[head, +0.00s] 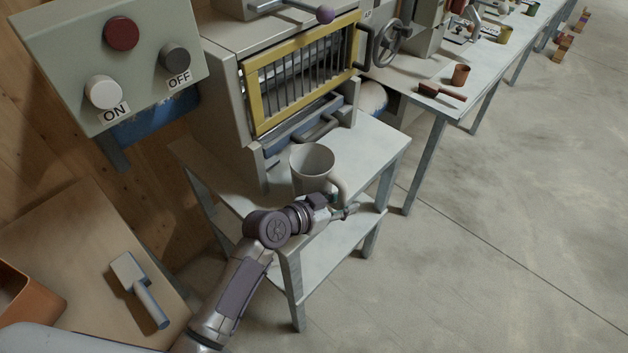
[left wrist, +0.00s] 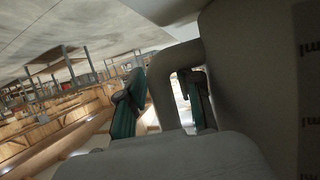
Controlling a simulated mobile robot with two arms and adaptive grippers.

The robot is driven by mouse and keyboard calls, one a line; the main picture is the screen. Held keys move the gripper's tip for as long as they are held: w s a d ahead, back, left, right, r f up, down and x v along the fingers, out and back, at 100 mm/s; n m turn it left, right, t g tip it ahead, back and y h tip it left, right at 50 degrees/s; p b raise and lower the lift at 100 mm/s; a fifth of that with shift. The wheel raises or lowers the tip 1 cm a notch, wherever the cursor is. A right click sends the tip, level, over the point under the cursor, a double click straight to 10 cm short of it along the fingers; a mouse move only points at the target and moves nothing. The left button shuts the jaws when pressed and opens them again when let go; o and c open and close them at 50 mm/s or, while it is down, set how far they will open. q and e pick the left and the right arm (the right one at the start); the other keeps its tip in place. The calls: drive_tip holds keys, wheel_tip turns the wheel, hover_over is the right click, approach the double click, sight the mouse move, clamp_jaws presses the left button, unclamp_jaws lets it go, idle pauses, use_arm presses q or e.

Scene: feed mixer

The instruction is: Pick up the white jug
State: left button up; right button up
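The white jug (head: 311,165) stands upright on the pale table (head: 375,150) in front of the mixer, its mouth facing up and its handle toward the front right. My left gripper (head: 345,211) is at the handle, low beside the jug. In the left wrist view the jug (left wrist: 255,80) fills the right side. The two dark green fingers of the left gripper (left wrist: 165,103) stand apart on either side of the handle (left wrist: 163,98), one of them seen through the loop. A narrow bright gap shows beside the handle. My right gripper is not in view.
The mixer (head: 225,80) with its yellow-framed grille (head: 300,75) stands behind the jug. A control box (head: 120,60) is at upper left. A scoop (head: 140,290) lies on a wooden surface at lower left. A long bench (head: 480,75) runs along the back right.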

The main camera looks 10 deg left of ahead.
use_arm(q)
drive_tip(key=shift+r, duration=0.1)
clamp_jaws()
